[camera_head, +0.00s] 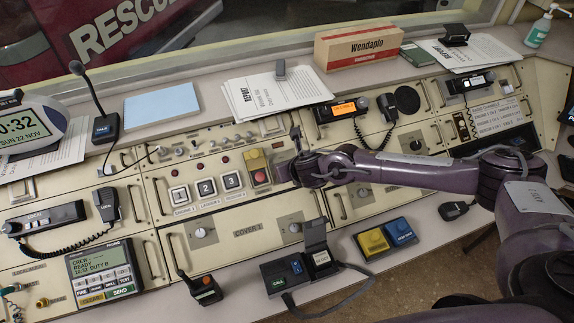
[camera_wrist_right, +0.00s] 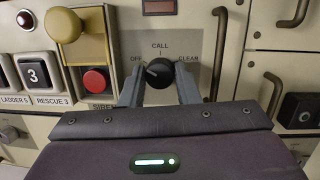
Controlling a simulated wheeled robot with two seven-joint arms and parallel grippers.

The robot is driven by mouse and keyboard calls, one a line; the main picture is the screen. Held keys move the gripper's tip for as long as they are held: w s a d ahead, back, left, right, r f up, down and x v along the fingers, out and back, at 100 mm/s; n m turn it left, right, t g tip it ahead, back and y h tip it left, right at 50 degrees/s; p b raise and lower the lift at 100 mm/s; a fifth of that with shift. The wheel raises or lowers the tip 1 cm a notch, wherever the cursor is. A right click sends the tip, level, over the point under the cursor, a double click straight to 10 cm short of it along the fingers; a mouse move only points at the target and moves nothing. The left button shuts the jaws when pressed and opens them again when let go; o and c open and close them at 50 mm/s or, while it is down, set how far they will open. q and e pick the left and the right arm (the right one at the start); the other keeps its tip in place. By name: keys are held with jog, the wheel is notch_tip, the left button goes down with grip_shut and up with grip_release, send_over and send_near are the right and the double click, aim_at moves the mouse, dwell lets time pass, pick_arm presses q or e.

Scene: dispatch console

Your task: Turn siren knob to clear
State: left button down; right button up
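The siren knob (camera_wrist_right: 160,72) is a black round knob on a grey plate in the right wrist view. The plate is marked OFF at left, CALL above and CLEAR at right. The knob's pale mark points left, towards OFF. My right gripper (camera_wrist_right: 160,82) has one grey finger on each side of the knob, and the knob fills the gap between them. In the head view my right gripper (camera_head: 297,147) reaches the console panel and mostly hides the knob. My left gripper is not in view.
Drawer handles (camera_wrist_right: 290,14) stick out at right. A radio (camera_head: 341,110) and handset (camera_head: 387,106) sit behind my right arm.

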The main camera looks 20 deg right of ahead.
jog(key=c, duration=0.5)
jog(key=shift+o, duration=0.2)
